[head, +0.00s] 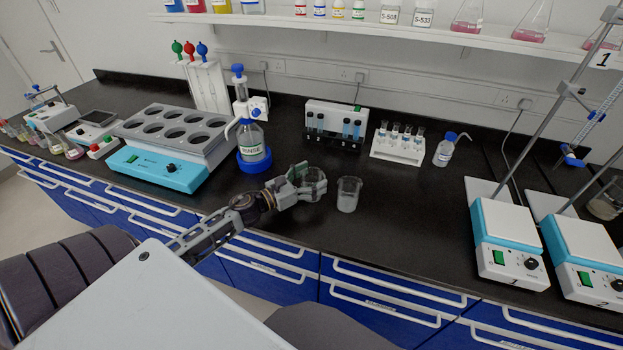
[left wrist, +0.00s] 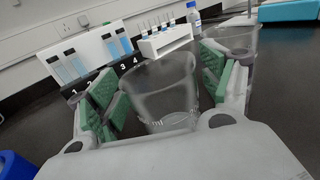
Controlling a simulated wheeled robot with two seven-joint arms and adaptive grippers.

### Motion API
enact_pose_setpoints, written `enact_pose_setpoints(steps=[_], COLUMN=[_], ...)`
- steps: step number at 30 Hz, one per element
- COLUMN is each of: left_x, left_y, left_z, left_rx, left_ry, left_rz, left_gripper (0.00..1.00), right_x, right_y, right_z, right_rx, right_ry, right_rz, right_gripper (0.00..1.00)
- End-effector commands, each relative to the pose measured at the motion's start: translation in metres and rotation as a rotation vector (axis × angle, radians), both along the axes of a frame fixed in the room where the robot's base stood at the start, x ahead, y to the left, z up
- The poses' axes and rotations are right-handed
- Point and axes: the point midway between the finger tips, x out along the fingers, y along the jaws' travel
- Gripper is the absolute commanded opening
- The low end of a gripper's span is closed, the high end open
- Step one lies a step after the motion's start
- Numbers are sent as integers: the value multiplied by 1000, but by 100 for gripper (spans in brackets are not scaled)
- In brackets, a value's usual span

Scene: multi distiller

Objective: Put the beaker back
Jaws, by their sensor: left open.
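A second clear beaker (head: 348,194) stands just to the right, outside the fingers. It also shows in the left wrist view (left wrist: 240,42), partly hidden behind the right finger. My right gripper is not in view.
A teal heating block (head: 172,150) is at left. A cuvette holder (head: 335,125), vial rack (head: 398,145) and small wash bottle (head: 445,151) stand behind. Hotplates (head: 508,240) are at right. Bench right of the beakers is clear.

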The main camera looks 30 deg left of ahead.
Motion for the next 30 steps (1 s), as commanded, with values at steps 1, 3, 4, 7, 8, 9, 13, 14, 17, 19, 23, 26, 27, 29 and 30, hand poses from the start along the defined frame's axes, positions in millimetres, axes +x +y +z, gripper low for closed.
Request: enact_pose_setpoints(steps=[1,3,4,7,8,9,13,14,17,19,23,26,27,29,30], left_x=[0,0,0,0,-2,-3,-10,-12,-19,-24,-33,-40,-44,-48,-51], left_y=[0,0,0,0,1,1,4,5,8,10,14,17,18,20,21], left_z=[0,1,2,4,3,2,2,2,2,2,2,2,2,2,2], left_rx=[0,0,0,0,0,-1,-1,-1,-1,-1,-1,-1,-1,-1,-1], left_ry=[0,0,0,0,0,0,1,1,1,1,1,0,1,1,1], left_rz=[0,0,0,0,0,0,1,0,1,1,0,2,1,0,1], left_gripper=[80,80,80,80,80,80,80,80,80,80,80,80,80,80,80], right_x=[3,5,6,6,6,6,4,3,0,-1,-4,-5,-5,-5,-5], right_y=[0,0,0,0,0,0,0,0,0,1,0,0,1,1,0], right_z=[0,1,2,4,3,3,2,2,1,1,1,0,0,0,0], right_rx=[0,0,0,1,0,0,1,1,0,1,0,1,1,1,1], right_ry=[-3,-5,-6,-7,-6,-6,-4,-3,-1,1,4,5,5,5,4], right_rz=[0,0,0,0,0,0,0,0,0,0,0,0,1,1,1], right_gripper=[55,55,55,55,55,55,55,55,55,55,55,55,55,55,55])
